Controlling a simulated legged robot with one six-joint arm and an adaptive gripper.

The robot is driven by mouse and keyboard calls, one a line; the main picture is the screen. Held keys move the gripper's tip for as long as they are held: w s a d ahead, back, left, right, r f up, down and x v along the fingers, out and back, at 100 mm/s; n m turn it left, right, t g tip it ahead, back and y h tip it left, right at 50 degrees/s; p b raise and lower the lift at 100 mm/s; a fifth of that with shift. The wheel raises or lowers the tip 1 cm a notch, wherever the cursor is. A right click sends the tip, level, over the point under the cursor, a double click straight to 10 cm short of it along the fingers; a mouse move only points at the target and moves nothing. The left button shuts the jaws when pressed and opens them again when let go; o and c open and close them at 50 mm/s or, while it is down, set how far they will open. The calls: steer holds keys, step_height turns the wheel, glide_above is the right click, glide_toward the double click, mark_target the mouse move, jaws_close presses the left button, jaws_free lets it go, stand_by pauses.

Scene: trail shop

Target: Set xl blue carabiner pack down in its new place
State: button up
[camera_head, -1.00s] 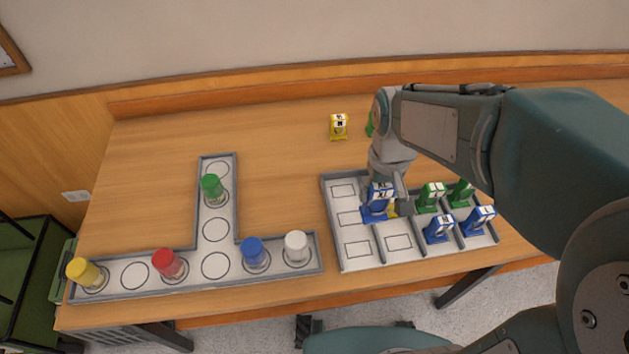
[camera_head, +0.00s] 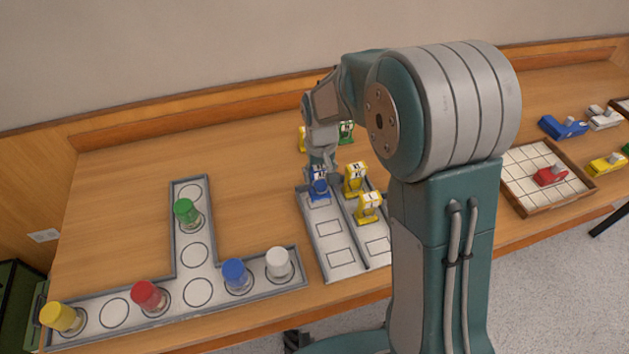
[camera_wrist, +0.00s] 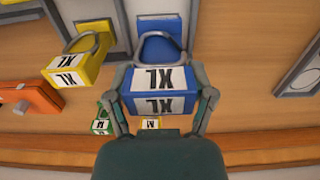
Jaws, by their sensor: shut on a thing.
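The xl blue carabiner pack (camera_head: 319,189) is at the back-left cell of the grey pack tray (camera_head: 336,262) in the head view. I cannot tell whether its base touches the tray. My gripper (camera_head: 320,172) partly hides the pack's top in the head view. Yellow packs (camera_head: 355,178) and (camera_head: 368,207) stand in the neighbouring column; the wrist view shows a yellow XL pack (camera_wrist: 75,62) beside the blue one.
A green pack (camera_head: 346,131) and a partly hidden yellow one (camera_head: 302,139) stand behind the tray. My arm hides the tray's right part. A wooden gridded tray (camera_head: 522,177) is at right.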

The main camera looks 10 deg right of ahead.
mark_target(317, 181)
steer(key=shift+w+d+f, duration=0.4)
steer(key=shift+d+f, duration=0.05)
steer(key=shift+d, duration=0.3)
steer(key=f, duration=0.1)
steer(key=a+f, duration=0.1)
steer(key=f, duration=0.1)
steer(key=shift+w+a+f, duration=0.15)
steer(key=shift+a, duration=0.1)
steer(key=shift+a+f, duration=0.15)
steer(key=shift+a, duration=0.35)
steer(key=shift+d, duration=0.45)
steer(key=o, duration=1.2)
steer(key=shift+d, duration=0.25)
steer(key=shift+o, duration=0.3)
steer(key=shift+d, duration=0.15)
steer(key=shift+a, duration=0.6)
step_height(317, 181, up, 12)
steer(key=shift+f, duration=0.1)
steer(key=shift+d+r, duration=0.25)
